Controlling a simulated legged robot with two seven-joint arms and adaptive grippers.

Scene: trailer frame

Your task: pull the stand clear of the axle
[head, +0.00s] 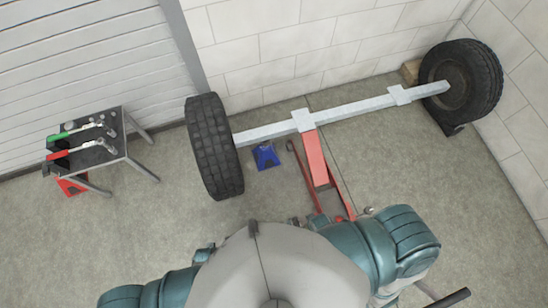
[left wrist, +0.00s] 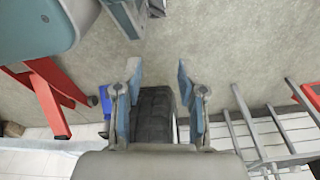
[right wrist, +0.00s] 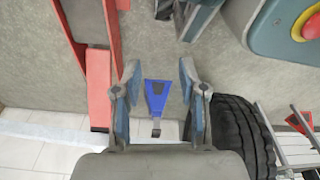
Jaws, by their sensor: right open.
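The blue stand (head: 266,156) is on the floor beside the left tyre, just in front of the grey axle (head: 350,109). In the right wrist view the stand (right wrist: 157,97) shows between the fingers of my right gripper (right wrist: 158,72), which is open and empty; the stand seems to lie beyond the fingertips. My left gripper (left wrist: 159,70) is open and empty, with the tyre seen past its fingers. The stand's blue edge (left wrist: 104,100) shows there, partly hidden by a finger. I cannot tell whether the stand touches the axle.
A red floor jack (head: 316,160) reaches under the axle's middle. The left tyre (head: 214,147) and right tyre (head: 468,78) are on the axle's ends. A cart with tools (head: 95,140) stands at left, a red stand (head: 72,186) below it. Floor between cart and tyre is clear.

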